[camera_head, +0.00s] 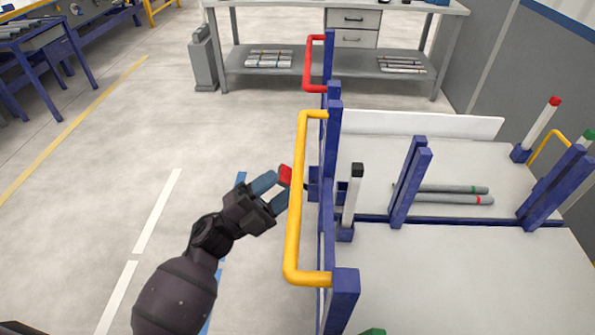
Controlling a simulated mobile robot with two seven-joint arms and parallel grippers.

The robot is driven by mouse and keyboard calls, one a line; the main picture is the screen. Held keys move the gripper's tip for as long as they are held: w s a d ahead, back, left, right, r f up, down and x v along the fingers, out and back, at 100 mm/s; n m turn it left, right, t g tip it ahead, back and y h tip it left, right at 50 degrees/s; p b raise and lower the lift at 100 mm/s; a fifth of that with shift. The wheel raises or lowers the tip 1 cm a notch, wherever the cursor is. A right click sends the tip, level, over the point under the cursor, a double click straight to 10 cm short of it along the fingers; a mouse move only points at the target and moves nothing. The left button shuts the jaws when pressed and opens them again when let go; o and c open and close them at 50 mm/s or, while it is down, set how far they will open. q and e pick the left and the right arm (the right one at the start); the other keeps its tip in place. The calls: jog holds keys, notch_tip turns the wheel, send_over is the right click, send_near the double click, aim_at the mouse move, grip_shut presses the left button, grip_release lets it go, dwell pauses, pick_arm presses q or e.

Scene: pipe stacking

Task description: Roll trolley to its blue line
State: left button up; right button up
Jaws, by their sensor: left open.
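The trolley (480,258) fills the right side, with a pale deck, blue posts, a yellow handle (293,225) and a red handle (308,65) on its left side. My left gripper (273,190) is open and empty, just left of the yellow handle. I cannot tell whether it touches the handle. A small red piece (286,175) shows by the fingertips; what it belongs to is unclear. A blue floor line (218,273) runs left of the trolley, with a gap of floor between them. My left arm hides part of it. My right gripper is out of view.
Two grey pipes (450,199) lie on the deck between posts. Capped white uprights, one black-topped (353,200), stand along it. A grey workbench (290,62) stands behind. A blue table (45,50) stands far left. The floor between the white dashes and yellow line is clear.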

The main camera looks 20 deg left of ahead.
aim_at(298, 174)
pick_arm(q)
jog(key=shift+x, duration=2.65)
grip_shut()
